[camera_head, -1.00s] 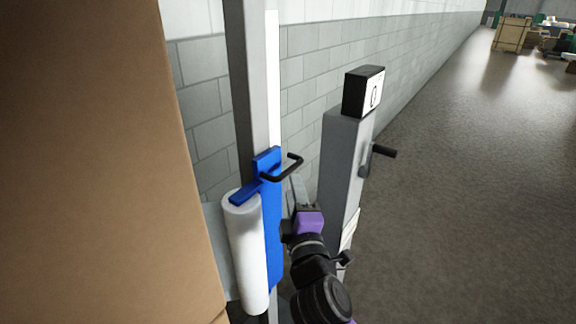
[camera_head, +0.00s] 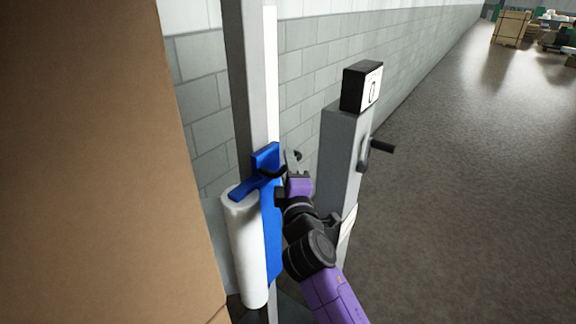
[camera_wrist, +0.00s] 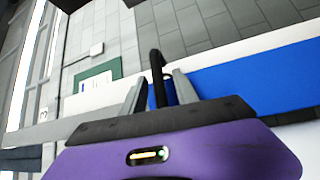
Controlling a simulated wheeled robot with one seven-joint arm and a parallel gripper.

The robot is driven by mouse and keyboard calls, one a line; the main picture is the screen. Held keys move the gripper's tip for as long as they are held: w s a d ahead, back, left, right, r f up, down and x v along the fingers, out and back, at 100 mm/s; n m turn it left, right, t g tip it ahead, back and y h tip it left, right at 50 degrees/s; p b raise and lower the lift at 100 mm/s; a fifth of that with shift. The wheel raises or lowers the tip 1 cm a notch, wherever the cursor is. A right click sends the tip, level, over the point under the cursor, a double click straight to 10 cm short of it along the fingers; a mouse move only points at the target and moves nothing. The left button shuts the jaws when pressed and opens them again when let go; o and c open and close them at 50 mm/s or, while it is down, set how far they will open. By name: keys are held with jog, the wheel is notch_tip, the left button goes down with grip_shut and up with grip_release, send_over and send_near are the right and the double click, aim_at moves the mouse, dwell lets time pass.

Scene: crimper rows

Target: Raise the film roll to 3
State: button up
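The white film roll (camera_head: 246,255) stands upright at the low end of the grey post (camera_head: 246,80). It is mounted on a blue carriage (camera_head: 272,225) with a black bar handle (camera_head: 270,173). My gripper (camera_head: 291,162) is at the handle, to the right of the carriage, and partly hides it. In the wrist view the two grey fingers (camera_wrist: 159,82) are apart, one on each side of the black handle (camera_wrist: 156,62), with gaps showing; the blue carriage (camera_wrist: 250,75) lies behind to the right. A black box (camera_head: 361,86) shows what looks like 0.
A large brown carton (camera_head: 90,160) fills the left side, close to the roll. A grey pillar (camera_head: 340,160) with a black crank handle (camera_head: 382,147) stands right of my arm. A white strip (camera_head: 271,75) runs up the post. Open floor (camera_head: 470,200) lies to the right.

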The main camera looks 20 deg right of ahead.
grip_shut()
dwell(1.3)
